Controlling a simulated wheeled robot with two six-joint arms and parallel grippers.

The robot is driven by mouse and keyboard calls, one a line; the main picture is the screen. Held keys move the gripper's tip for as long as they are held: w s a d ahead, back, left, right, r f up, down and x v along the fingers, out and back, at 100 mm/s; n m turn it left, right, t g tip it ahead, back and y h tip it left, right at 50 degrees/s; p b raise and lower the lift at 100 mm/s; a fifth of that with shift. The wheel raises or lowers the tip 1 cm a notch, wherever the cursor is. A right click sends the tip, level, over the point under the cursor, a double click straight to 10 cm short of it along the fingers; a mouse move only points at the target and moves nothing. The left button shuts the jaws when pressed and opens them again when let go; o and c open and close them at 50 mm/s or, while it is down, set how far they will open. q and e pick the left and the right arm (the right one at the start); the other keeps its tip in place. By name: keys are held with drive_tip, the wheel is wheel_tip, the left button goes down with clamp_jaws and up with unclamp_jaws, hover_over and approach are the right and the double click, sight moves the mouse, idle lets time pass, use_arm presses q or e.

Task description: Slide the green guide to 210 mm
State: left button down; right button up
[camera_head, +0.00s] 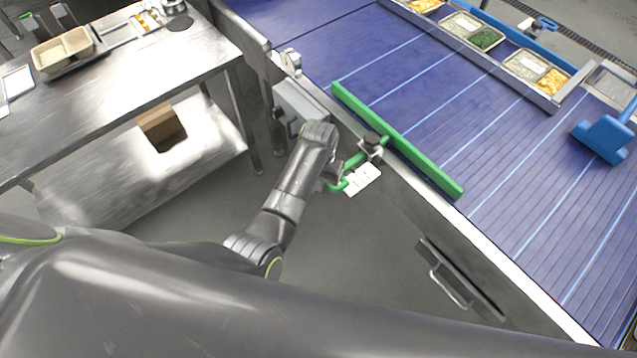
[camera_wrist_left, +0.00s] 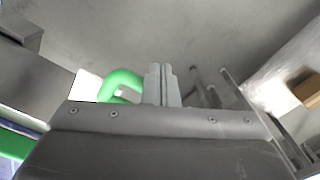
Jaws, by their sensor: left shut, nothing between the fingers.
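The green guide (camera_head: 400,140) is a long straight bar lying along the near edge of the blue conveyor. A green rod with a bent handle (camera_head: 352,166) sticks out from it over the near side, through a dark clamp knob (camera_head: 371,142). A white label (camera_head: 362,180) hangs beside the handle; its markings are too small to read. My left gripper (camera_head: 334,176) is at the handle's outer end. In the left wrist view, its fingers (camera_wrist_left: 162,84) are shut and empty, and the green handle (camera_wrist_left: 122,79) shows just left of them. My right gripper is out of view.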

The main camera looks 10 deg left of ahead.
use_arm(q)
wheel_tip(320, 180, up, 8)
drive_tip(key=s+a+p, duration=0.2)
drive_tip(key=p, duration=0.1)
drive_tip(key=shift+s+p, duration=0.2)
drive_tip(key=shift+p, duration=0.1)
idle(0.8)
idle(0.3)
drive_tip(key=s+a+f+b, duration=0.3)
drive_tip(key=s+f, duration=0.2)
drive_tip(key=f, duration=0.6)
drive_tip(key=s+a+f+b, duration=0.3)
drive_tip(key=s+f, duration=0.2)
drive_tip(key=f, duration=0.6)
drive_tip(key=s+a+f+b, duration=0.3)
drive_tip(key=s+f, duration=0.2)
drive_tip(key=f, duration=0.7)
drive_tip(key=s+a+f+b, duration=0.1)
drive_tip(key=s+a+f, duration=0.2)
drive_tip(key=s+f, duration=0.2)
drive_tip(key=s+a+f+n+b, duration=0.1)
drive_tip(key=s+a+f+b, duration=0.1)
drive_tip(key=s, duration=0.9)
drive_tip(key=s+a+f+n+t+y+b, duration=0.1)
drive_tip(key=s+a+f+b, duration=0.1)
drive_tip(key=s+a+f, duration=0.2)
drive_tip(key=s+f, duration=0.3)
drive_tip(key=s, duration=0.2)
drive_tip(key=shift+f, duration=0.35)
